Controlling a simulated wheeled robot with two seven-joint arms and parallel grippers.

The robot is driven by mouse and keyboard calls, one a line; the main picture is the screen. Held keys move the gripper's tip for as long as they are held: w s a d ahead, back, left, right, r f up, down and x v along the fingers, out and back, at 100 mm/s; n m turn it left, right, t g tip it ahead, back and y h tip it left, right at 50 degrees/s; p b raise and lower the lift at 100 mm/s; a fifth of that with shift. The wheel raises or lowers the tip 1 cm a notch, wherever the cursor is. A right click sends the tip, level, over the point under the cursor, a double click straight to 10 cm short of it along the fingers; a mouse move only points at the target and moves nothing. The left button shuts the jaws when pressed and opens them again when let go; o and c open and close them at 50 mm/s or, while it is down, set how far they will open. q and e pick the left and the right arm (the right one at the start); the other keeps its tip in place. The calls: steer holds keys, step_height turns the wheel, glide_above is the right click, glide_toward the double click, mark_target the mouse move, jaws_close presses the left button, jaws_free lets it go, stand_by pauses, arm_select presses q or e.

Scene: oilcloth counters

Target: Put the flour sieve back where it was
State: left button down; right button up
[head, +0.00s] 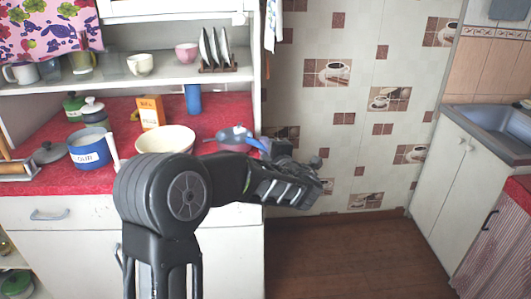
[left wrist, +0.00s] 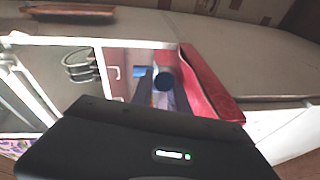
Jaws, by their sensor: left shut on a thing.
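The flour sieve (head: 234,134) shows in the head view as a shallow, round blue-grey shape with a blue handle. It is over the right end of the red counter top. My left gripper (head: 264,147) is at the handle's right end and shut on it. In the left wrist view, a dark blue round end (left wrist: 164,81), apparently the handle, sits between the fingers of my left gripper (left wrist: 163,92); the rest of the sieve is hidden there. I cannot tell whether the sieve touches the counter. My right gripper is not in view.
The red counter (head: 118,112) holds a white bowl (head: 165,139), an orange box (head: 151,112), a blue cylinder (head: 193,99) and a blue pot (head: 89,148). A shelf (head: 170,74) above carries cups and a plate rack (head: 217,67). Floor (head: 340,250) to the right is clear.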

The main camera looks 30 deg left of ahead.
arm_select(q)
steer(key=shift+f, duration=0.55)
steer(key=c, duration=1.3)
jaws_free()
steer(key=shift+f, duration=0.15)
steer(key=v, duration=1.2)
steer(key=shift+s, duration=0.1)
